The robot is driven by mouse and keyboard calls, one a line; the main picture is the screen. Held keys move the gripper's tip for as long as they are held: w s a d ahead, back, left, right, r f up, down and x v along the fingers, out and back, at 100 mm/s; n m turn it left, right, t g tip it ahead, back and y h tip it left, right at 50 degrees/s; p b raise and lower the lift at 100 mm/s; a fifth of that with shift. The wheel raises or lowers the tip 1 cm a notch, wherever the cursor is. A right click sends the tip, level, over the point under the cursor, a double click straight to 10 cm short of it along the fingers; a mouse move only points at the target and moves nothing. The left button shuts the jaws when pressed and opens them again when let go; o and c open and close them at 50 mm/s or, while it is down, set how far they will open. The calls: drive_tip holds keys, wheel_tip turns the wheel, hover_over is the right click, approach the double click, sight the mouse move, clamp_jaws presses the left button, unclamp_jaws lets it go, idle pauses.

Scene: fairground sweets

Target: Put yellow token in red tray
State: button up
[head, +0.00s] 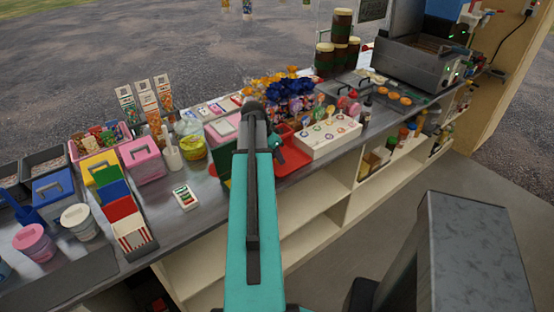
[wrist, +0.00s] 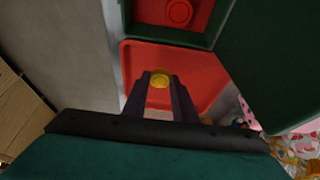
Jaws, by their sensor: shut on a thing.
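In the wrist view my gripper (wrist: 160,80) is shut on the yellow token (wrist: 160,83), a small round disc held between the fingertips. The red tray (wrist: 204,78) lies beneath and around the fingertips in this view; the gap between token and tray floor is hard to judge. In the head view the red tray (head: 291,158) shows just right of my arm, on the counter's front part, and is partly covered by the arm. The token and the fingertips are hidden in the head view.
A dark green box with a red inside (wrist: 174,35) stands against the tray in the wrist view. A white rack of lollipops (head: 327,142) is right of the tray in the head view. Bare counter (head: 207,203) lies to the left, beside a small card (head: 185,198).

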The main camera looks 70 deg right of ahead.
drive_tip(key=shift+f+p, duration=0.3)
drive_tip(key=shift+f, duration=0.8)
drive_tip(key=shift+f, duration=0.15)
drive_tip(key=o, duration=1)
drive_tip(key=shift+r, duration=0.3)
drive_tip(key=shift+b+v, duration=1.3)
drive_tip(key=shift+v, duration=4.6)
drive_tip(key=shift+a+f, duration=0.1)
